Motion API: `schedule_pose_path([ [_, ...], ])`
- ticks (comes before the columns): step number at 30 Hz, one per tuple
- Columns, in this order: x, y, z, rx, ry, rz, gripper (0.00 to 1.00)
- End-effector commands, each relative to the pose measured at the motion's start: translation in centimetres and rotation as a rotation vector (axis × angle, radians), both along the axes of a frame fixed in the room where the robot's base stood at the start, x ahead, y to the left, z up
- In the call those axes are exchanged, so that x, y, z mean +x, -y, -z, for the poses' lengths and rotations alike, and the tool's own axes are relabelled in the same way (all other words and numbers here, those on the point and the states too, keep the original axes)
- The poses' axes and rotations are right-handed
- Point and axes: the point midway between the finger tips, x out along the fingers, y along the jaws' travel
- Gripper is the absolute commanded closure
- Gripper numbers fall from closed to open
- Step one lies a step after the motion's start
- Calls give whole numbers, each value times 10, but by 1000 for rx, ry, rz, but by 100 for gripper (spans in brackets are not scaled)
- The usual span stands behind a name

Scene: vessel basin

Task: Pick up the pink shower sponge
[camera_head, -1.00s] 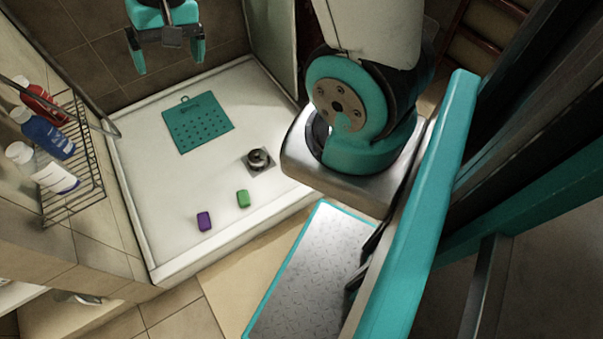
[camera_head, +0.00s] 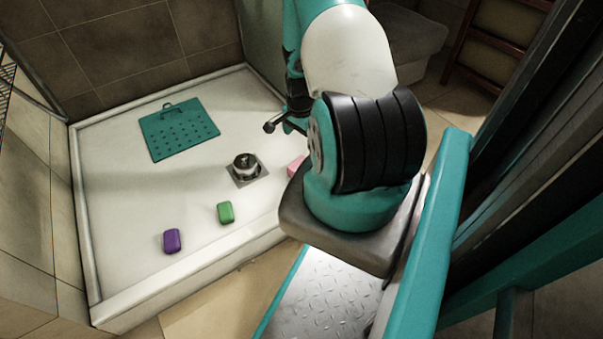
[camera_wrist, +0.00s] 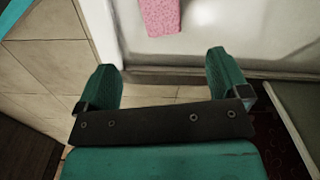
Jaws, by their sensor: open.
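The pink shower sponge (camera_wrist: 162,17) lies on the white shower tray near its front edge, cut off by the top of the wrist view. In the head view only a small pink part (camera_head: 296,166) shows beside my arm, which hides the rest. My gripper (camera_wrist: 163,75) is open and empty in the wrist view. Its two teal fingers are apart, and the sponge lies beyond their tips, roughly between them across the picture. In the head view my arm hides most of the gripper.
The white shower tray (camera_head: 120,225) has a raised rim. On it are a purple block (camera_head: 172,241), a green block (camera_head: 225,212), a metal drain (camera_head: 245,167) and a teal perforated mat (camera_head: 180,130). The tray's left part is clear. Tiled walls border it.

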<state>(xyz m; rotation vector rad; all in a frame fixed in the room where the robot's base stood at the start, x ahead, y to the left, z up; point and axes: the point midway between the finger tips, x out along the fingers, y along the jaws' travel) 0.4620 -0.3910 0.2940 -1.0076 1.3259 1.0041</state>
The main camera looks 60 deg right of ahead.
Motion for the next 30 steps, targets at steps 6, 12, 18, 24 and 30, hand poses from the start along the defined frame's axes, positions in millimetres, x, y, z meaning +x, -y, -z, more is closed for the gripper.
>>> schedule_pose_path([
  [6, 1, -1, 60, 2, -1, -3, 6],
  [12, 1, -1, 92, 2, 0, -4, 6],
  [18, 1, -1, 100, 2, 1, -5, 6],
  [24, 2, -1, 120, 2, 0, -5, 6],
  [30, 2, -1, 149, 2, 0, -5, 6],
])
